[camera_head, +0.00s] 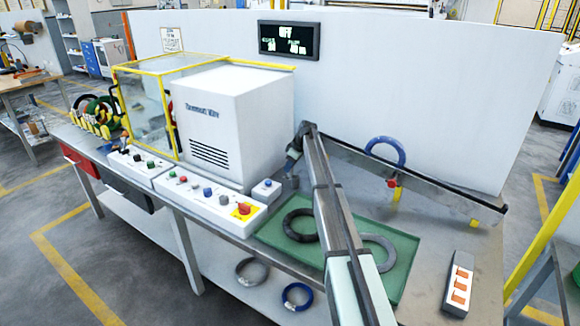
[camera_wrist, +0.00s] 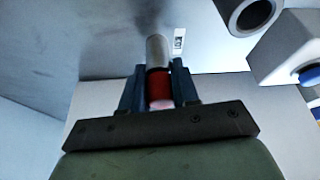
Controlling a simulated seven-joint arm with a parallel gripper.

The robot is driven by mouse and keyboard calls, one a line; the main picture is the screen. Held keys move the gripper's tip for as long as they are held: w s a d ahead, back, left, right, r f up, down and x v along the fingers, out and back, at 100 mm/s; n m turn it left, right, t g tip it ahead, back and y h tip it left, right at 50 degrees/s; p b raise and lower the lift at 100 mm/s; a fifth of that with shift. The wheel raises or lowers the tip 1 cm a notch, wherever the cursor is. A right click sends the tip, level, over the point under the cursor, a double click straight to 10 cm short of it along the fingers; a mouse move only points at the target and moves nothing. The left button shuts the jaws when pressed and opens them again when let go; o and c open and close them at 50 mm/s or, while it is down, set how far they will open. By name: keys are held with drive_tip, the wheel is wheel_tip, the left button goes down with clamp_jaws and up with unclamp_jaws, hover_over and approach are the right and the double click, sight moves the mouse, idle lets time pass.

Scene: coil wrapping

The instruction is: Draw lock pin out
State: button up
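The lock pin, with a red grip (camera_wrist: 158,86) and a bare metal shaft (camera_wrist: 156,50), lies between the two dark fingers of my gripper (camera_wrist: 159,88) in the wrist view. Both fingers sit against the red grip's sides, with no clear gap. The shaft points away from me toward a grey surface; I cannot tell whether its tip is inside a hole. In the head view my gripper (camera_head: 291,165) is low beside the right side of the white machine (camera_head: 232,120), and the pin cannot be made out there.
A white box with a blue button (camera_head: 267,188) stands close by; it also shows in the wrist view (camera_wrist: 290,48). A grey hollow cylinder (camera_wrist: 252,14) is near it. A green mat (camera_head: 400,255) with coils lies under my arm. A sloping rail (camera_head: 430,180) runs right.

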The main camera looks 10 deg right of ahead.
clamp_jaws()
drive_tip(key=shift+r, duration=0.15)
drive_tip(key=shift+r, duration=3.2)
